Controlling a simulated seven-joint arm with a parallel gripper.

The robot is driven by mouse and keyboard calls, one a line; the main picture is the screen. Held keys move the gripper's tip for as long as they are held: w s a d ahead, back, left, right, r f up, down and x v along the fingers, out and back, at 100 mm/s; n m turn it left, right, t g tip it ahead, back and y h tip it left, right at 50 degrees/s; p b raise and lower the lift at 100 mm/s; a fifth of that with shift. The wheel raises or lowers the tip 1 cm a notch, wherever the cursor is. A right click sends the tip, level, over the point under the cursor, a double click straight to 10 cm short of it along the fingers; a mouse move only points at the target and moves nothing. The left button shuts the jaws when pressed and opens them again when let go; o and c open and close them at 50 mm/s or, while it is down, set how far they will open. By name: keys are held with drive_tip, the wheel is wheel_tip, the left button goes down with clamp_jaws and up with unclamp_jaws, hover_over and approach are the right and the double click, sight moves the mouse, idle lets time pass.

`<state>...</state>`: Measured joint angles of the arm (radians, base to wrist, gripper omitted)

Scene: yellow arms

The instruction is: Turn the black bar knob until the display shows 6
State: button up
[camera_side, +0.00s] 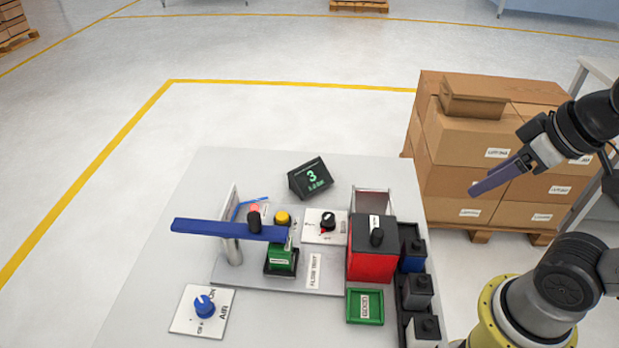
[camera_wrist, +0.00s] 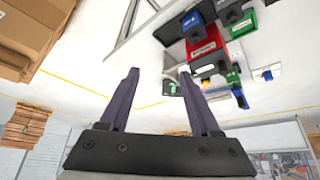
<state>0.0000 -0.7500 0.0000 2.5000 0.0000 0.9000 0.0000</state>
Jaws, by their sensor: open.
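The black bar knob (camera_side: 327,222) sits on a small white dial plate (camera_side: 312,235) near the middle of the bench panel in the side view. The dark display (camera_side: 310,178) stands behind it and shows a green 3, with smaller green text below. My gripper (camera_side: 478,188) is raised at the right, beyond the bench edge and well apart from the knob. In the wrist view my gripper (camera_wrist: 160,73) has its two dark fingers spread with nothing between them. The display (camera_wrist: 172,88) looks tiny between the fingers there; I cannot make out the knob.
A red box (camera_side: 371,263) with a black top handle stands right of the knob. A long blue bar (camera_side: 229,230) crosses above the panel on the left. A blue knob (camera_side: 204,305) is at front left. Stacked cartons (camera_side: 470,140) stand behind my gripper.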

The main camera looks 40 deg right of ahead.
idle(0.5)
drive_tip(key=w+r+n, duration=0.4)
drive_tip(key=r, duration=0.1)
drive_tip(key=n+g, duration=0.6)
drive_tip(key=n, duration=0.2)
hover_over(328, 216)
wheel_tip(328, 216, down, 9)
wheel_tip(328, 216, down, 13)
drive_tip(key=shift+f, duration=0.2)
clamp_jaws()
